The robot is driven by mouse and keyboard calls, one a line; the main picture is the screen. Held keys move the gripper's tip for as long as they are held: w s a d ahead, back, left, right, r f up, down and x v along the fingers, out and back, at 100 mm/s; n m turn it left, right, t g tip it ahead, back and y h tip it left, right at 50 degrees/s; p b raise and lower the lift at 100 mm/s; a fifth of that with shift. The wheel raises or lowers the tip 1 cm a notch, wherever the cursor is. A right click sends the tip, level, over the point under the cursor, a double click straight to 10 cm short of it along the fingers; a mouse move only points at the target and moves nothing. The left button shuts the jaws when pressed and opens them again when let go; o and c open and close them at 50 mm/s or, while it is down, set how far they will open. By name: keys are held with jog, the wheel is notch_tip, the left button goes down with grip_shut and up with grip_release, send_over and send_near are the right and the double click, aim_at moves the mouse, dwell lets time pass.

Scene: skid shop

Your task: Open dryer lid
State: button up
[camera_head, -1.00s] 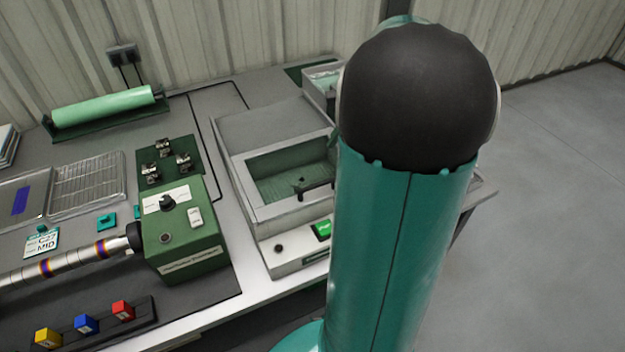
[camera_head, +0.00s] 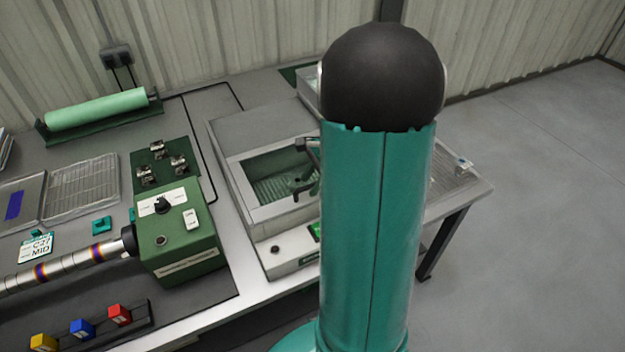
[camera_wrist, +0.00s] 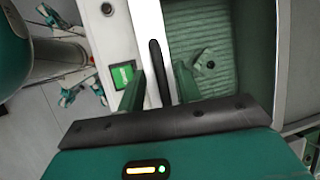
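The dryer (camera_head: 232,192) is a pale grey box on the bench, partly hidden behind my arm in the head view. Its lid (camera_head: 262,216) has a pale frame around a window onto a green ribbed inside, and looks down. In the wrist view, the black bar handle (camera_wrist: 155,58) lies along the white lid frame (camera_wrist: 147,22). My gripper (camera_wrist: 158,78) is open, with one green finger on each side of the handle and gaps showing. Whether a finger touches the handle cannot be told. A small green part (camera_wrist: 203,60) shows within the ribbed area.
A green button (camera_wrist: 123,75) is on the dryer's front panel, close to one finger. A green control box (camera_head: 180,240) stands left of the dryer. Open floor (camera_head: 540,170) lies to the right of the bench.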

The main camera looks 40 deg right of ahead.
grip_shut()
jog(key=shift+w, duration=0.1)
